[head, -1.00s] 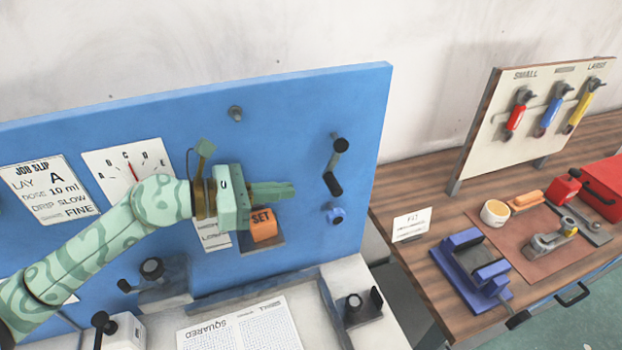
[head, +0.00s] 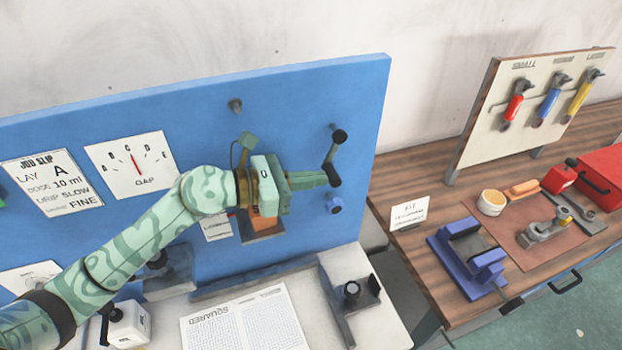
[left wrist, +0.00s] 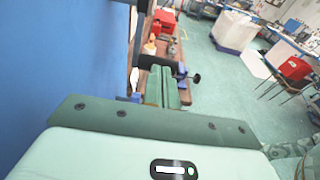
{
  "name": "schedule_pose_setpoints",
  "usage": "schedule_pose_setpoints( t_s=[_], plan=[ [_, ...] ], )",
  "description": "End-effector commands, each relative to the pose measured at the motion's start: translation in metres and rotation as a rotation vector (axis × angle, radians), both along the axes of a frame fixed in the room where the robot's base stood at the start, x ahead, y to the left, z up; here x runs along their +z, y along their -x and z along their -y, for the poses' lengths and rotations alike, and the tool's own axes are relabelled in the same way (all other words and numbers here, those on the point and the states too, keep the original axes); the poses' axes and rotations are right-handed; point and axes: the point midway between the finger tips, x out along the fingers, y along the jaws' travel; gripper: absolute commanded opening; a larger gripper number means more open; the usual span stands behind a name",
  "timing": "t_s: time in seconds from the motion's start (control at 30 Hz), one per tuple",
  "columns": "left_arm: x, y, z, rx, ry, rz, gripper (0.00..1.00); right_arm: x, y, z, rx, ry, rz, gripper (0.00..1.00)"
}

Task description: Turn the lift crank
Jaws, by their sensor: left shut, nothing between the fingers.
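A crank (head: 329,158) with a grey arm sits on the right part of the blue panel (head: 300,110). It has a black knob at the top and a black grip at the lower end. My left gripper (head: 322,179) is shut and empty, with its fingertips beside the lower grip. I cannot tell whether they touch it. In the left wrist view the shut fingers (left wrist: 162,86) point at the dark crank (left wrist: 174,67), which lies partly across their tips. My right gripper is not in view.
My gripper partly hides an orange block (head: 263,222) on a small shelf. A gap dial (head: 131,166) and a job slip (head: 49,186) are on the panel's left. A wooden bench (head: 400,175) stands to the right.

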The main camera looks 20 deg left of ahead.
Motion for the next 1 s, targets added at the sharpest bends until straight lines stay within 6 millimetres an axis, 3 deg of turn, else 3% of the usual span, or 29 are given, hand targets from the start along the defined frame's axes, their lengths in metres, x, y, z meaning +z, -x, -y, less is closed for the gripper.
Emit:
schedule_pose_setpoints(
  t_s=[0.53,1.0],
  plan=[
    [-0.015,-0.007,0.01,0.0,0.094,0.066,0.0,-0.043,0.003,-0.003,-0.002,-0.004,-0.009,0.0],
    [-0.026,-0.021,0.031,0.0,0.094,0.062,0.0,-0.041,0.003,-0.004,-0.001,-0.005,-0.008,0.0]
  ],
)
